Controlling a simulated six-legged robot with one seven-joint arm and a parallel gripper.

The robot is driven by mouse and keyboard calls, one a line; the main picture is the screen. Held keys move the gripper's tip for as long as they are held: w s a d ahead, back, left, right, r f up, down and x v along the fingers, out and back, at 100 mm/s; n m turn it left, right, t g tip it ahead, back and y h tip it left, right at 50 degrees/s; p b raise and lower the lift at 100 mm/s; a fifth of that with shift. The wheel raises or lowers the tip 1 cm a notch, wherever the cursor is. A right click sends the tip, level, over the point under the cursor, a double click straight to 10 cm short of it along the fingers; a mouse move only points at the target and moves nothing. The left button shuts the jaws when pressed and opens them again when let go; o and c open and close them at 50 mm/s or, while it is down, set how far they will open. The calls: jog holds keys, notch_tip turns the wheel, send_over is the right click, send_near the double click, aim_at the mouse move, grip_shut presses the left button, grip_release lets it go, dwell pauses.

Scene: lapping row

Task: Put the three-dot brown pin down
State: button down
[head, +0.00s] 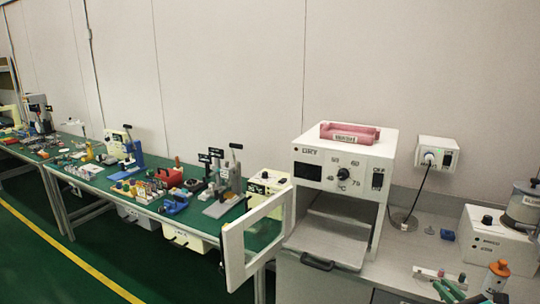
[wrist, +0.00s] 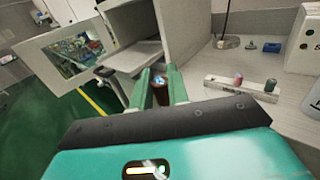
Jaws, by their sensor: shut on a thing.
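My gripper (wrist: 160,73) has two green fingers shut on a small brown pin (wrist: 160,80) in the wrist view. The pin sits between the fingertips, and its dots cannot be made out. In the head view my gripper (head: 446,286) is at the lower right, over the grey bench, and the pin cannot be made out there. A pale rack (wrist: 225,86) lies on the bench to the right of my fingers in the wrist view. It carries a pink-red pin (wrist: 238,78) and a green pin (wrist: 270,85).
A white oven (head: 340,165) with its door (head: 240,245) swung open stands left of my gripper, with a pink block (head: 349,133) on top. A small blue thing (head: 447,234) is on the bench behind. A white machine (head: 490,245) stands at the right.

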jog(key=shift+w+a+f, duration=0.1)
jog(key=shift+a+f, duration=0.1)
jog(key=shift+f, duration=0.05)
jog(key=w+a+f+n+y, duration=0.1)
jog(key=a+f, duration=0.3)
jog(key=a, duration=0.7)
jog(key=w+a+f+n+g+y, duration=0.1)
jog(key=a+f, duration=0.3)
jog(key=a, duration=0.7)
jog(key=w+a+f+n+y, duration=0.1)
jog(key=w+a+f+y, duration=0.1)
jog(key=a, duration=0.9)
notch_tip(320, 180, down, 3)
jog(key=shift+a+r+n+g+y, duration=0.1)
jog(key=shift+a+n+g+y, duration=0.25)
jog(key=shift+y, duration=0.35)
